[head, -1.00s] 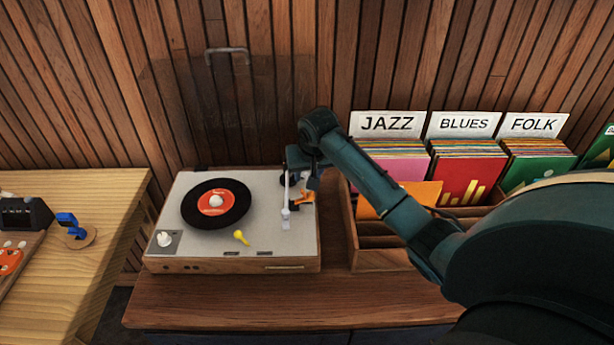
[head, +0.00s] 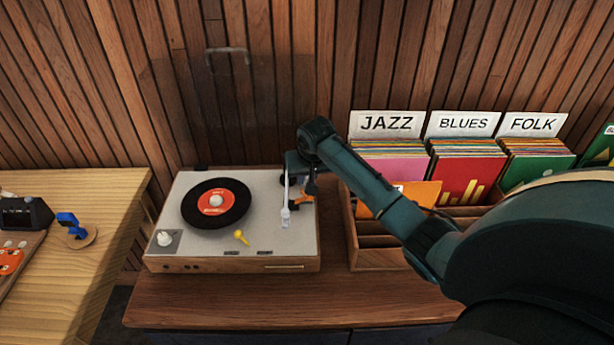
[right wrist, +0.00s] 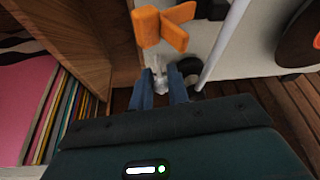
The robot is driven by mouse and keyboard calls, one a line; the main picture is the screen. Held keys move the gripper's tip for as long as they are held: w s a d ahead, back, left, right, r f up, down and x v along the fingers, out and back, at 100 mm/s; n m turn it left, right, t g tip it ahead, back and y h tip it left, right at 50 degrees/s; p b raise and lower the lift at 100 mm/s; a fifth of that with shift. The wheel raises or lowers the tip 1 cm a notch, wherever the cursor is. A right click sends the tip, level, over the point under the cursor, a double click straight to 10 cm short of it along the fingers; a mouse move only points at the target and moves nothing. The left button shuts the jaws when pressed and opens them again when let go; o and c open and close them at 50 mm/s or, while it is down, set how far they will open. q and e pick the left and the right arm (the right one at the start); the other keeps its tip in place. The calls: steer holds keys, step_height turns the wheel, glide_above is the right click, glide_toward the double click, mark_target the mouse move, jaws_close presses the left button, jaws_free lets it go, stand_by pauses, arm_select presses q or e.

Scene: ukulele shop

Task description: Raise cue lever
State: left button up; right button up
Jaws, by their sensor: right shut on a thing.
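The turntable (head: 255,190) stands on the wooden bench with a black record (head: 215,203) on its platter. The pale tonearm (head: 286,185) runs along its right side. Beside it is an orange tab (head: 302,200), which looks like part of the cue lever; it shows larger in the right wrist view (right wrist: 165,27). My right gripper (right wrist: 160,85) is at the turntable's back right. Its blue fingers are shut on a small pale piece (right wrist: 158,68), apparently of the cue lever; my arm partly hides this in the head view. My left gripper is not in view.
A yellow lever (head: 241,237) and a white knob (head: 165,238) sit on the turntable's front. A wooden record crate (head: 380,259) with labelled sleeves stands close to its right. The slatted wall (head: 130,90) is just behind. The bench front (head: 260,308) is clear.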

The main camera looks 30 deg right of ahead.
steer(key=shift+w, duration=0.1)
jaws_close()
steer(key=shift+w+d+g+y, duration=0.25)
steer(key=shift+w+g+y, duration=0.25)
steer(key=shift+g, duration=0.5)
steer(key=shift+w+d+f+g+y, duration=0.1)
steer(key=shift+w+d+g+y, duration=0.1)
steer(key=shift+g+y, duration=0.55)
steer(key=shift+g, duration=0.25)
steer(key=o, duration=0.8)
jaws_free()
